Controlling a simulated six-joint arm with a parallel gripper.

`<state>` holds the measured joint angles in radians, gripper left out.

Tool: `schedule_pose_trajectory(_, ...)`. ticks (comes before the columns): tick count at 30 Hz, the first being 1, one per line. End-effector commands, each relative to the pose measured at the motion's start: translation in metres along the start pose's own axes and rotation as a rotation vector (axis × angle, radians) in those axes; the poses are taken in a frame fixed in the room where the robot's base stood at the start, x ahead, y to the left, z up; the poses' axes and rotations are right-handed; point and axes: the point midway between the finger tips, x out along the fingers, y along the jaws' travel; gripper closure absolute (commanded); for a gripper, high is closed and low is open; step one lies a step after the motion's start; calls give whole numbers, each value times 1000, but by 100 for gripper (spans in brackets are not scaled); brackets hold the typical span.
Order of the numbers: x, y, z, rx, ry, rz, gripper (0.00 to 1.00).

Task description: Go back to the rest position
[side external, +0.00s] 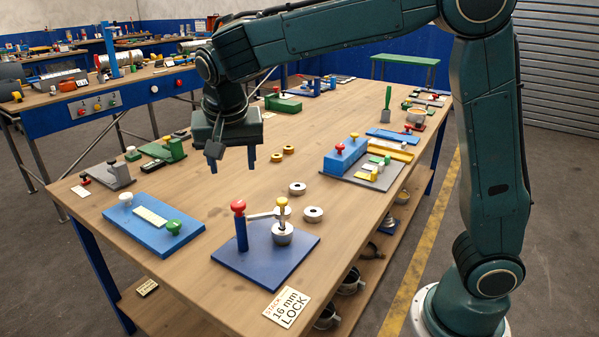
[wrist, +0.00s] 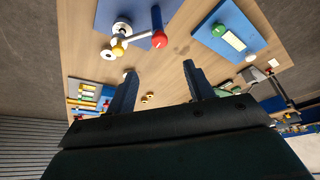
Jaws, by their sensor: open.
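My gripper (side external: 251,157) hangs above the middle of the wooden table (side external: 190,260), its blue fingers pointing down. In the wrist view the two fingers (wrist: 158,88) stand wide apart with nothing between them. My gripper is open and touches nothing that I can see. In the side view it is behind the blue base plate (side external: 228,255) that carries a red-knobbed post and a yellow-knobbed post on a metal cup. That plate also shows at the top of the wrist view (wrist: 172,10).
A blue block with a green knob (side external: 174,227) lies at the left. Loose metal rings (side external: 313,214) and small yellow rings (side external: 276,157) lie mid-table. A blue red-knobbed fixture (side external: 345,155) with coloured pieces stands at the right.

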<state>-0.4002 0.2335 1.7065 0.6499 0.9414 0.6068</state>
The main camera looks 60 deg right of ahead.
Motion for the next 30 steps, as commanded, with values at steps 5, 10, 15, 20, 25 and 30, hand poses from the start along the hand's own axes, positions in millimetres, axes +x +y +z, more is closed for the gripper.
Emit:
schedule_pose_trajectory(5,-8,0,0,-1,-1,0,47)
schedule_pose_trajectory(10,-8,0,0,-1,-1,0,47)
schedule_pose_trajectory(15,-8,0,0,-1,-1,0,47)
schedule_pose_trajectory(20,-11,6,-1,-13,-3,-8,47)
schedule_pose_trajectory(25,-20,26,-3,-57,-8,-31,47)
schedule_pose_trajectory(30,-33,58,-1,-132,-11,-70,47)
